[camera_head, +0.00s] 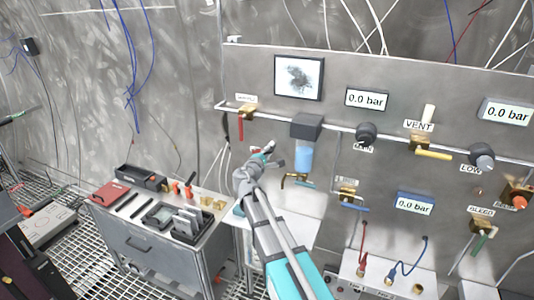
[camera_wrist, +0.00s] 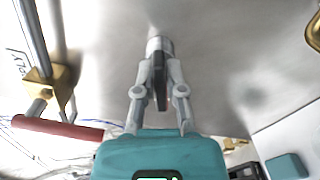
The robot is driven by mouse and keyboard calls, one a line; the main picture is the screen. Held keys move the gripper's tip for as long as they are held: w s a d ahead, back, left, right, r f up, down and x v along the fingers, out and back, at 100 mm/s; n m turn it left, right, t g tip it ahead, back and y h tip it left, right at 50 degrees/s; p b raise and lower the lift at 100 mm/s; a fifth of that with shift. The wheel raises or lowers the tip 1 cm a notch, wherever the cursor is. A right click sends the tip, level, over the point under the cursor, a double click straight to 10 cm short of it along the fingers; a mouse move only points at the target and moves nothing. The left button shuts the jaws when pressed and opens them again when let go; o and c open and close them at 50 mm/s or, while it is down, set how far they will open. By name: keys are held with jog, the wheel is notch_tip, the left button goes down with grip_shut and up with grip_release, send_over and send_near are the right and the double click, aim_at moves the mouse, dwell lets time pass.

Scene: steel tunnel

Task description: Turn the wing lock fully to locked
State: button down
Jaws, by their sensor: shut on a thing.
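The wing lock (camera_wrist: 159,82) shows in the wrist view as a thin dark wing in front of a short silver round body on the grey panel. My gripper (camera_wrist: 158,70) is shut on the wing, with one finger on each side of it. The wing stands nearly upright in the wrist view. In the head view my gripper (camera_head: 267,151) is at the panel, left of the blue filter bowl, and the lock is too small and covered there to make out. No mark for the locked position can be read.
A brass valve (camera_head: 247,112) with a red handle (camera_head: 240,127) is up and left of my gripper; the handle also shows in the wrist view (camera_wrist: 58,128). A blue filter bowl (camera_head: 304,158) hangs close on the right. A tool cabinet (camera_head: 165,262) stands below left.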

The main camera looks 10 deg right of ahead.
jog(key=m, duration=0.4)
jog(key=shift+f+m, duration=0.15)
jog(key=shift+m, duration=0.25)
jog(key=shift+s, duration=0.1)
jog(key=c, duration=0.7)
grip_release()
jog(key=v, duration=1.2)
jog(key=shift+d, duration=0.1)
